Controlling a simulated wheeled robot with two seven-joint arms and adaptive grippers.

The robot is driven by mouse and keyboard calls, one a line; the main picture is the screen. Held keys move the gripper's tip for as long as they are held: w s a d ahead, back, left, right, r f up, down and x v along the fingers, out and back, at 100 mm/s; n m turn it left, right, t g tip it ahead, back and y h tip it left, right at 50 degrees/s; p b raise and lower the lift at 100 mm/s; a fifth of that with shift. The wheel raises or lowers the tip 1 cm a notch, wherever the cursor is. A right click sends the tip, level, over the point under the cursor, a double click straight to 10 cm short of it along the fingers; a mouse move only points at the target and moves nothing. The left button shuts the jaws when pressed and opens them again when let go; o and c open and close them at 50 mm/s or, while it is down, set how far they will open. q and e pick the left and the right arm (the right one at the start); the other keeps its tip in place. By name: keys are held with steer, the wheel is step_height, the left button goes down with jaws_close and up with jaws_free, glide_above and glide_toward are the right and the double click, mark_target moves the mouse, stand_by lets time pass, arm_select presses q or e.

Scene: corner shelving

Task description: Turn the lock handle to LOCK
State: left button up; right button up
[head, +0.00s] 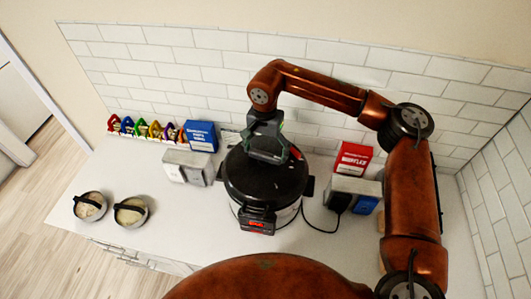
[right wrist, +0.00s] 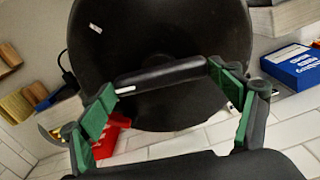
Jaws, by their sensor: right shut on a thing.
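A round cooker with a black lid (head: 247,180) stands on the white counter; a control panel with a red display (head: 257,222) is at its front. In the right wrist view the lid (right wrist: 160,35) fills the upper middle, with a small white mark on it. The black lock handle (right wrist: 160,75) is a bar across the lid. My right gripper (head: 272,152) is over the lid's far side, its green-padded fingers at the two ends of the bar, shut on it. The gripper hides the handle in the head view. No LOCK lettering is readable. My left gripper is not in view.
A toaster (head: 188,167) and a blue box (head: 201,136) stand left of the cooker. A red box (head: 352,159) and another appliance (head: 352,191) stand close on its right, with a black cord between. Two bowls (head: 131,211) sit front left. A tiled wall is close behind.

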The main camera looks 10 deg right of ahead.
mark_target(266, 154)
steer(key=m+b, duration=0.2)
steer(key=m, duration=0.3)
steer(key=shift+b, duration=0.35)
steer(key=shift+m+b, duration=0.7)
steer(key=shift+m, duration=1.8)
steer(key=o, duration=1.1)
steer(key=shift+r, duration=0.25)
step_height(266, 154, up, 12)
steer(key=shift+f, duration=0.2)
